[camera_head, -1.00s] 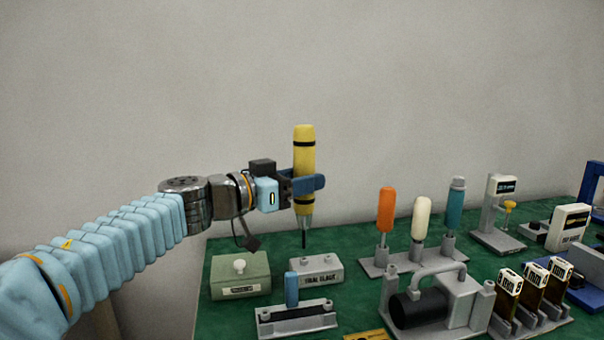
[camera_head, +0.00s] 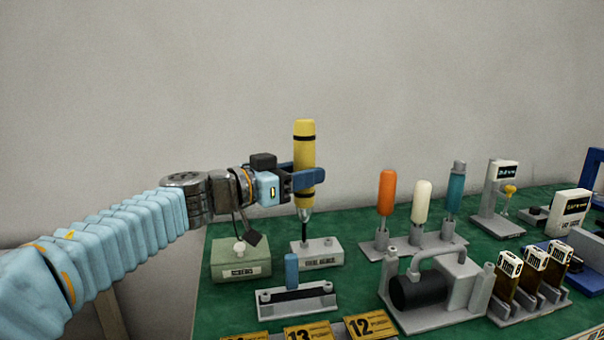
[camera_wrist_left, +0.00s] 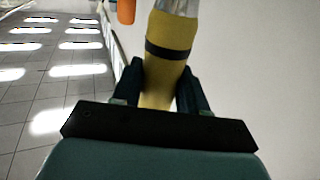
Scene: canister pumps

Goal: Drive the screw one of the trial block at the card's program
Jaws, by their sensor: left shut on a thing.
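My left gripper (camera_head: 308,178) is shut on a yellow screwdriver (camera_head: 304,148) with black bands and holds it upright. The screwdriver also shows between the fingers in the left wrist view (camera_wrist_left: 168,60). Its tip points down at the top of the grey trial block (camera_head: 322,258), over the block's left part. I cannot tell whether the tip touches a screw. A silver screw or knob shows on the block's right part. Number cards (camera_head: 308,333) lie at the front edge, partly cut off. My right gripper is not in view.
A green box (camera_head: 240,268) with a white knob stands left of the block. A grey holder with a blue peg (camera_head: 291,268) is in front. Orange, white and teal drivers (camera_head: 386,192) stand in a rack to the right. A pump (camera_head: 432,285) and bottles (camera_head: 530,270) stand front right.

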